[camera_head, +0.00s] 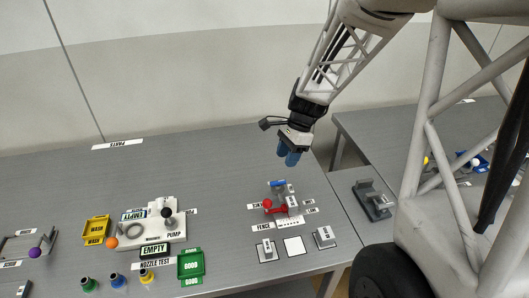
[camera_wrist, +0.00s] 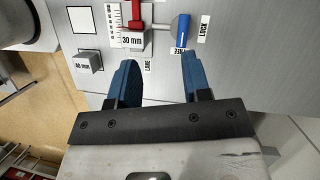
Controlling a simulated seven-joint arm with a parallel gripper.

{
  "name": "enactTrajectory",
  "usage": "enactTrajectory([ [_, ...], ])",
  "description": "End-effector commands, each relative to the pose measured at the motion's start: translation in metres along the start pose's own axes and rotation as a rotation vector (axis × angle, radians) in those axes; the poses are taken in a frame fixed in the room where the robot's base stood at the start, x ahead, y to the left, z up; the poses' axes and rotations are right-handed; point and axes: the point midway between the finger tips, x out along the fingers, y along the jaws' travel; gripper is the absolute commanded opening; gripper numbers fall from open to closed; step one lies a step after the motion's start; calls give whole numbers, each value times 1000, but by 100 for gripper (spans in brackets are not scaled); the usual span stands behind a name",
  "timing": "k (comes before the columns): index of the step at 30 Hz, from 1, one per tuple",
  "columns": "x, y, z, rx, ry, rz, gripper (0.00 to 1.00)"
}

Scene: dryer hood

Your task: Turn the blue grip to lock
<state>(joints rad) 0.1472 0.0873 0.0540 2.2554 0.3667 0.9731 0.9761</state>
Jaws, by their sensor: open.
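The blue grip (camera_wrist: 183,30) is a short blue bar on a light round pivot. It shows in the wrist view above my gripper, its lower end close to the FREE label, with the LOCK label (camera_wrist: 203,27) to its right. It also shows in the head view (camera_head: 277,184) at the back of the fence fixture. My gripper (camera_wrist: 158,65) has two blue fingers, apart and empty. In the head view my gripper (camera_head: 289,155) hangs above the table, behind the blue grip and clear of it.
Beside the grip are a red handle (camera_head: 282,209) and a block marked 30 mm (camera_wrist: 131,41). Other blocks (camera_head: 266,249) stand in front of it. A pump station (camera_head: 150,222) and a green tray (camera_head: 191,264) lie to the left. The table behind the fixture is clear.

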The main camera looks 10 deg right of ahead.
Motion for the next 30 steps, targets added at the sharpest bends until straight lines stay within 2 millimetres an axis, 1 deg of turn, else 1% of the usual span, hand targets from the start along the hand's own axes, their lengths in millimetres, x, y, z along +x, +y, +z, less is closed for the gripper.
enactTrajectory([
  [1, 6, -6, -6, 35, -12, 8, 44],
  [6, 22, -24, -21, 150, -45, 24, 44],
  [12, 33, -35, -31, 229, -67, 34, 44],
  [26, 36, -38, -33, 247, -72, 37, 44],
  [30, 39, -37, -33, 246, -71, 37, 44],
])
